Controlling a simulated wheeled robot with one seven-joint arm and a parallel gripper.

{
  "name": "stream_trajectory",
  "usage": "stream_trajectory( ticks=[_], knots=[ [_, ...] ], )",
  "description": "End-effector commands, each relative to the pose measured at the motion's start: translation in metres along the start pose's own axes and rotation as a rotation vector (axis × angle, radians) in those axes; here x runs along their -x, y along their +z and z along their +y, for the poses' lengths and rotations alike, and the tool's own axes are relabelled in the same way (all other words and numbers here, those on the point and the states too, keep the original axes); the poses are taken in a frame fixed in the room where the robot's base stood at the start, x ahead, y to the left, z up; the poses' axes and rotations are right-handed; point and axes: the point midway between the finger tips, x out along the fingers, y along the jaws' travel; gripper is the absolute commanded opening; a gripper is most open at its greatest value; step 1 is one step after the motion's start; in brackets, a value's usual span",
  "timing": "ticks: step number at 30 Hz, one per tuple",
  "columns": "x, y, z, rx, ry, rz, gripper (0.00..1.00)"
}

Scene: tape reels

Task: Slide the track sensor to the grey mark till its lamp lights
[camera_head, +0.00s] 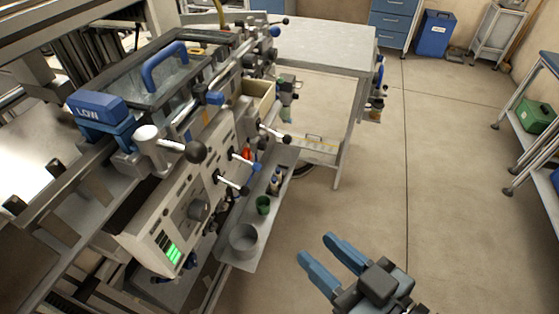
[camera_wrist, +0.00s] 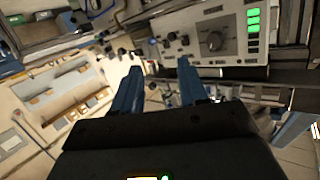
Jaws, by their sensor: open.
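My gripper (camera_head: 316,248) is open and empty above the floor, right of the machine, with its two blue fingers apart. The wrist view shows the same gripper (camera_wrist: 158,68) with nothing between its fingers. I cannot tell for sure which part is the track sensor. A blue block marked LOW (camera_head: 98,107) sits on the machine's rail at the upper left, well away from my gripper. I cannot make out the grey mark or a sensor lamp. A control panel with green lights (camera_head: 172,252) faces my gripper; its lights also show in the wrist view (camera_wrist: 253,20).
Black-knobbed levers (camera_head: 195,152) stick out from the machine. A low shelf (camera_head: 240,262) beneath holds a grey pot (camera_head: 244,238) and a green cup (camera_head: 263,205). A grey table (camera_head: 320,48) stands behind. Floor to the right is clear up to a side rack (camera_head: 540,150).

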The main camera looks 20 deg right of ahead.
Motion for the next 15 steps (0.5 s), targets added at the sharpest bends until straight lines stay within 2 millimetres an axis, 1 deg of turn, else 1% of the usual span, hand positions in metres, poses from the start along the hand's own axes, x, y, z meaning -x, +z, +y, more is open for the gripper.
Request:
stream_trajectory(
  ticks=[2,4,5,8,11,12,15],
  knots=[
    [-0.002,-0.001,0.0,-0.003,-0.001,0.001,0.43],
    [-0.009,-0.004,0.001,-0.011,-0.007,0.004,0.43],
    [-0.014,-0.005,0.001,-0.018,-0.012,0.005,0.43],
    [-0.037,-0.017,0.0,-0.046,-0.042,0.013,0.43],
    [-0.065,-0.036,-0.002,-0.069,-0.1,0.023,0.43],
    [-0.075,-0.045,-0.002,-0.073,-0.128,0.029,0.43],
    [-0.097,-0.072,-0.005,-0.07,-0.21,0.049,0.43]
  ],
)
